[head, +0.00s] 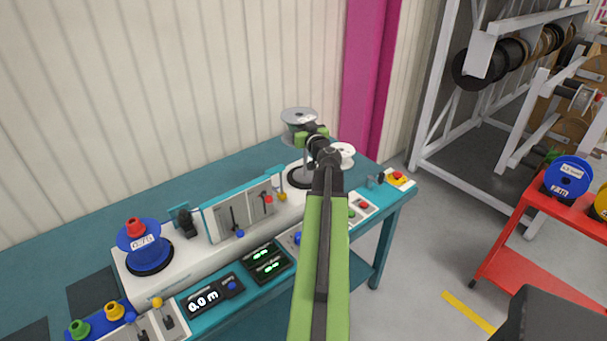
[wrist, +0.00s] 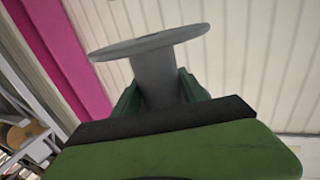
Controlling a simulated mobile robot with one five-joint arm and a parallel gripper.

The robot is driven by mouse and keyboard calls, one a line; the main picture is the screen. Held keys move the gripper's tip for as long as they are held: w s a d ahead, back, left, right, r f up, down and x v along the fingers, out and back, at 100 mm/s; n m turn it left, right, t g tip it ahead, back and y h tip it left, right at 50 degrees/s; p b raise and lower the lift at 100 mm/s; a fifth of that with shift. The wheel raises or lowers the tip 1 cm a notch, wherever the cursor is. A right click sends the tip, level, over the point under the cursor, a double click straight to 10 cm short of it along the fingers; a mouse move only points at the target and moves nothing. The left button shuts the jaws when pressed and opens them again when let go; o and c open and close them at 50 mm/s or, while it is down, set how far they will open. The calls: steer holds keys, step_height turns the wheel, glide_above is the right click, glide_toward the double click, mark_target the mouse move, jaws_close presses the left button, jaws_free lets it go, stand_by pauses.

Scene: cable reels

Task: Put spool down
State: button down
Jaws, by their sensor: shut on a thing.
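My gripper (head: 312,132) is at the end of my green arm, over the far right part of the teal workbench (head: 260,160). It is shut on a grey spool (head: 298,116), which looks upright with its wide flange on top. In the wrist view the spool (wrist: 155,75) has its barrel between the green fingers (wrist: 158,92), the flange above them. The spool's lower end is hidden by my gripper. A grey post on a dark round base (head: 299,177) stands below my gripper. I cannot tell whether the spool touches anything beneath it.
A white spool (head: 343,154) is just right of my gripper. A blue spool (head: 143,241) sits on a dark round base at the left. Levers and displays (head: 267,262) line the bench. A red cart (head: 540,245) with reels stands right. The back left bench top is clear.

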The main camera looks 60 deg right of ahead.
mark_target(306, 162)
steer(key=d, duration=0.3)
steer(key=shift+d, duration=0.1)
steer(key=shift+s+f, duration=0.15)
step_height(306, 162, down, 18)
steer(key=b, duration=1.8)
steer(key=shift+r, duration=0.35)
steer(key=c, duration=0.6)
jaws_free()
